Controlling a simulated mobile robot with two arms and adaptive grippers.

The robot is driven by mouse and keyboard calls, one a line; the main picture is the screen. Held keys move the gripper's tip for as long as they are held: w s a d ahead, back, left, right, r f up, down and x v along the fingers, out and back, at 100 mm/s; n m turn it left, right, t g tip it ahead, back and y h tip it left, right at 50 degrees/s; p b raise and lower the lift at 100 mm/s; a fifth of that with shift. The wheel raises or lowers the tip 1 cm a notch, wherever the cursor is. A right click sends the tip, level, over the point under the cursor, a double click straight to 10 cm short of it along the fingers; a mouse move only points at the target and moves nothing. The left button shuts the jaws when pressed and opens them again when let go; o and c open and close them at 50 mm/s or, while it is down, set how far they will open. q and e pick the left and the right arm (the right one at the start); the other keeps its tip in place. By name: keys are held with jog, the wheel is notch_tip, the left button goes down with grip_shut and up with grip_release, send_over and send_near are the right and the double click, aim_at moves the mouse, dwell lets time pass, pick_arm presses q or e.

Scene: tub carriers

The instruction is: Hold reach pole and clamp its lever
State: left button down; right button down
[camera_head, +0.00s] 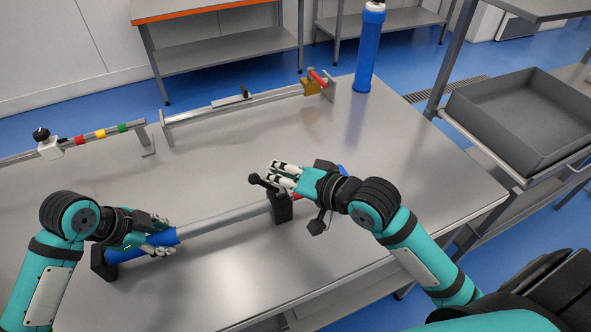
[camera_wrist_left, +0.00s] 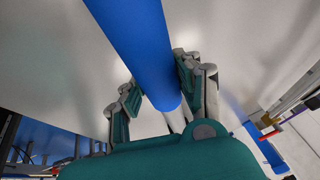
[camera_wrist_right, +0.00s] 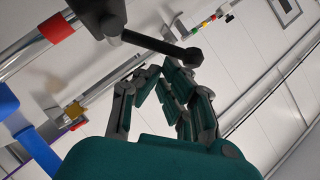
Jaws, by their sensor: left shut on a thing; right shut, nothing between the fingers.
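The reach pole (camera_head: 225,218) lies along the table's near side, with a blue grip at left and a black clamp block (camera_head: 283,208) farther right. My left gripper (camera_head: 166,243) is shut around the blue grip (camera_head: 130,252), which also shows between its fingers in the left wrist view (camera_wrist_left: 140,45). The clamp's black lever (camera_head: 262,182) sticks up and left from the block, ending in a round knob. My right gripper (camera_head: 277,173) is shut and empty, its fingertips beside the lever. In the right wrist view the lever (camera_wrist_right: 150,40) passes just beyond the fingers; contact is unclear.
A rail with red, yellow and green bands (camera_head: 100,134) and another long rail (camera_head: 215,106) stand along the table's back. A blue cylinder (camera_head: 368,50) stands at the back right corner. A grey tray (camera_head: 520,115) sits beyond the right edge. The table's middle is clear.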

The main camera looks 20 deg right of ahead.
aim_at(259, 184)
jog(key=a+n+h, duration=0.1)
jog(key=a+n, duration=0.1)
jog(key=a+h, duration=0.1)
jog(key=shift+f+n+g+h, duration=0.3)
jog(key=shift+n+g, duration=0.1)
jog(key=shift+a+f+n+h, duration=0.6)
jog(key=shift+n+h, duration=0.1)
jog(key=shift+h, duration=0.3)
jog(key=shift+a+f, duration=0.25)
jog(key=shift+a, duration=0.05)
notch_tip(259, 184, up, 10)
jog(key=shift+f, duration=0.1)
pick_arm(q)
jog(key=c, duration=0.8)
grip_release()
jog(key=shift+c, duration=0.2)
jog(key=shift+r, duration=0.1)
